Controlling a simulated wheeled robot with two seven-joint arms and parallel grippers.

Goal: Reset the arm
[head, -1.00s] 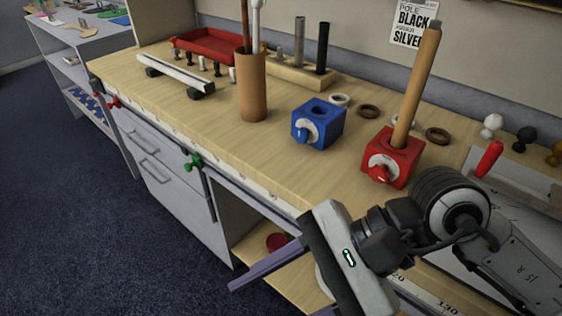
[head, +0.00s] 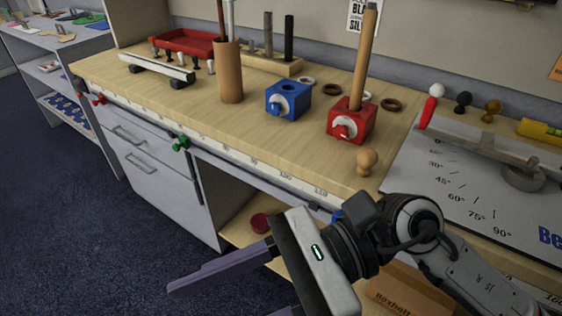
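My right arm comes in from the lower right of the head view. Its gripper (head: 222,300) hangs in front of the workbench's front edge, over the blue carpet and the open lower shelf. Its two long grey-purple fingers point left and stand wide apart, with nothing seen between them. The lower finger is partly cut off by the picture's bottom edge. My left gripper is not in view.
The wooden bench (head: 205,125) holds a red block (head: 352,124) with an upright dowel, a blue block (head: 288,103), a brown cylinder (head: 230,75) and a red tray (head: 188,42). A wooden knob (head: 367,163) and an angle board (head: 460,200) lie nearest my arm. Carpet is clear at left.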

